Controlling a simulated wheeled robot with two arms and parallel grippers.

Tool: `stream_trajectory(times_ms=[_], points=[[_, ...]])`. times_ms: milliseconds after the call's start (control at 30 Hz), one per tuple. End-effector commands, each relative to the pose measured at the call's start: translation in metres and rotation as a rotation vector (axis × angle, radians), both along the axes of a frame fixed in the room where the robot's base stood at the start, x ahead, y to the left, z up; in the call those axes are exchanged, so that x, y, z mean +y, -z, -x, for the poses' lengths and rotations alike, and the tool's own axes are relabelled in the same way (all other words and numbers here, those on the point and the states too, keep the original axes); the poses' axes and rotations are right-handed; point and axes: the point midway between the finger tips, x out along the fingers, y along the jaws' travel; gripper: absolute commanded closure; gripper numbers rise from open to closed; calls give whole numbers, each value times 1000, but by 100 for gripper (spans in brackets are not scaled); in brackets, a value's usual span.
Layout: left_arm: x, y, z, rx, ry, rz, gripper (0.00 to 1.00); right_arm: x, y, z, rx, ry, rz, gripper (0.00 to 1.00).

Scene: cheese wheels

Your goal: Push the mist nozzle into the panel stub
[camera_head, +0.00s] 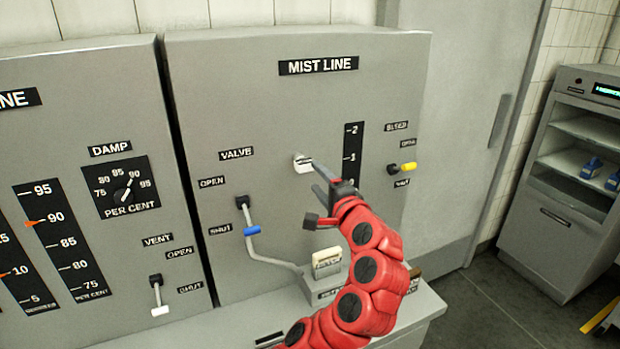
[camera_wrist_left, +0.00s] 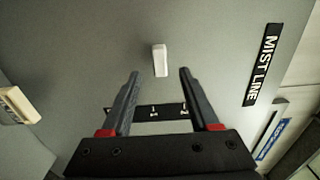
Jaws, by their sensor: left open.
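A small white piece, which looks like the mist nozzle (camera_head: 302,161), sits on the grey panel (camera_head: 225,100) under the MIST LINE label. It also shows in the left wrist view (camera_wrist_left: 160,60), standing against the panel face. The panel stub is not visible apart from it, and I cannot tell how deep the piece sits. My left gripper (camera_head: 314,190) is open and empty in front of the panel. In the wrist view, the piece is between and just beyond the two fingertips (camera_wrist_left: 158,74), with a gap on both sides. My right gripper is not in view.
A valve lever (camera_head: 251,231) with a blue grip is left of the arm, a yellow-tipped bleed lever (camera_head: 408,166) to the right. A cream block (camera_head: 327,260) sits on a ledge below. A grey cabinet (camera_head: 555,215) stands at far right.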

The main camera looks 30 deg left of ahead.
Motion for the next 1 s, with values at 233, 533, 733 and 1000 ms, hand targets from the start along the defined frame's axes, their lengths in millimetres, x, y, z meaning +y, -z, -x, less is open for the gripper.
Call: stream_trajectory(times_ms=[233, 533, 733, 1000], points=[[-52, 5, 39, 0, 3, -1, 39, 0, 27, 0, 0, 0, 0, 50], [-84, 3, 63, -2, 5, 3, 39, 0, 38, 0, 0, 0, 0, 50], [-89, 2, 70, 2, -1, 1, 39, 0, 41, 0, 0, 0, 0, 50], [-89, 1, 70, 2, -3, 0, 39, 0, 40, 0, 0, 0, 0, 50]])
